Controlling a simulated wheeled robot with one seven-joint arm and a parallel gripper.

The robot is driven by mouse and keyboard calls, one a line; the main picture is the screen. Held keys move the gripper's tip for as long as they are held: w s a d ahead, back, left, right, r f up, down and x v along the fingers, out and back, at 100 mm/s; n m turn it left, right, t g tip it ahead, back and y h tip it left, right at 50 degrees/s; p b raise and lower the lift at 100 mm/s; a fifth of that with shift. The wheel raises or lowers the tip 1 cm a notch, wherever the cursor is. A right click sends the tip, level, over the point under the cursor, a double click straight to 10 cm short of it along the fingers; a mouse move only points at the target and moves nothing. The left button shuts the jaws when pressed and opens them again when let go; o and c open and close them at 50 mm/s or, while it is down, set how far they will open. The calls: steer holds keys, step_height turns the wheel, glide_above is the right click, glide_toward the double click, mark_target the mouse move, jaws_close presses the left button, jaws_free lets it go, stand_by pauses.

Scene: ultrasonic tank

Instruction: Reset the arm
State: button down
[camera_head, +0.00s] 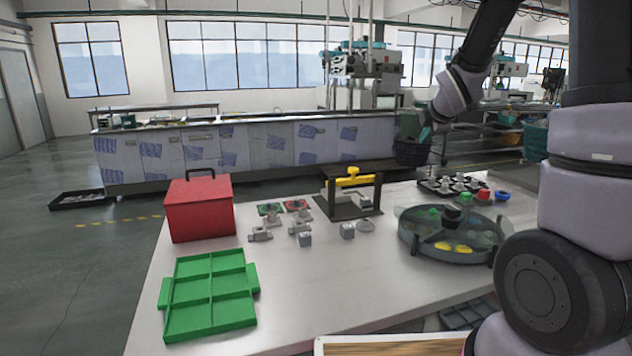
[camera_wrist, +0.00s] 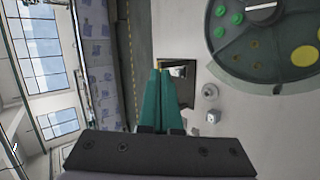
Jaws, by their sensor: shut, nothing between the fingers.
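My gripper (camera_head: 425,134) hangs high above the far right part of the white table, in front of the back benches. In the wrist view its two teal fingers (camera_wrist: 162,82) lie together with nothing between them. The round grey tank (camera_head: 408,243) with green and yellow pieces stands on the table below and right of it. The tank also shows at the top right of the wrist view (camera_wrist: 235,75). My arm covers part of the right side of the head view.
A red toolbox (camera_head: 200,210) and a green compartment tray (camera_head: 210,293) stand at the table's left. A dark stand with a yellow clamp (camera_head: 354,182) and several small grey parts (camera_head: 305,239) are mid-table. A black tray of parts (camera_head: 430,189) is behind the tank. The front middle is clear.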

steer(key=s+a+r+m+g+y, duration=0.1)
steer(key=s+a+r+m, duration=0.1)
steer(key=s+m, duration=0.5)
steer(key=s+a+r+m+g, duration=0.1)
steer(key=s+r+m, duration=0.3)
steer(key=s+m, duration=0.4)
steer(key=s+a+r+m+g+y, duration=0.1)
steer(key=s+a+r+m, duration=0.2)
steer(key=s+m, duration=0.5)
steer(key=s, duration=0.8)
steer(key=shift+a+r+y, duration=0.2)
steer(key=shift+r+y, duration=0.1)
steer(key=shift+r, duration=0.05)
